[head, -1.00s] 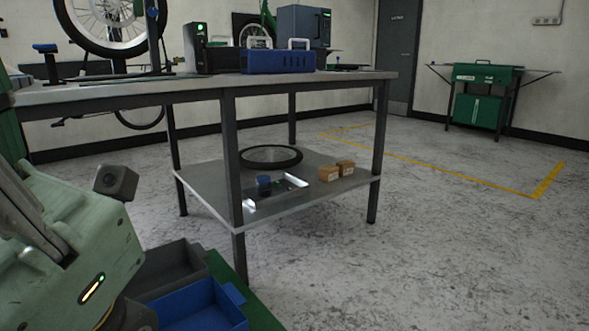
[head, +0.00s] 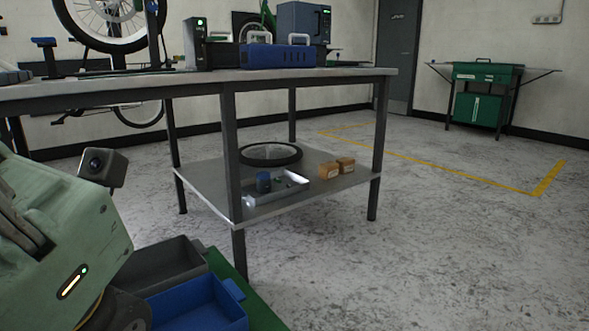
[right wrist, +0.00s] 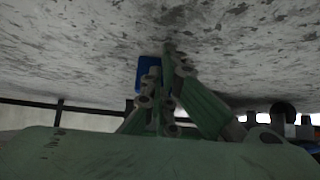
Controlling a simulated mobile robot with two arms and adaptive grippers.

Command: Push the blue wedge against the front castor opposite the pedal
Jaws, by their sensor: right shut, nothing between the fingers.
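A blue block (right wrist: 148,63), which looks like the blue wedge, is on the pale floor in the right wrist view. My right gripper (right wrist: 167,52) is shut and empty, with its green fingers low over the floor. The fingers overlap the block's right side in the picture and hide part of it; I cannot tell whether they touch it. A dark rounded thing (right wrist: 283,112) stands at the right of this view; I cannot tell whether it is a castor. No pedal can be made out. The head view shows neither the wedge nor my gripper fingers.
A metal workbench (head: 340,75) with a lower shelf (head: 215,188) stands ahead. The shelf holds a tyre (head: 271,154), a small tray (head: 262,198) and cardboard boxes (head: 345,164). A blue bin (head: 200,305) is close below.

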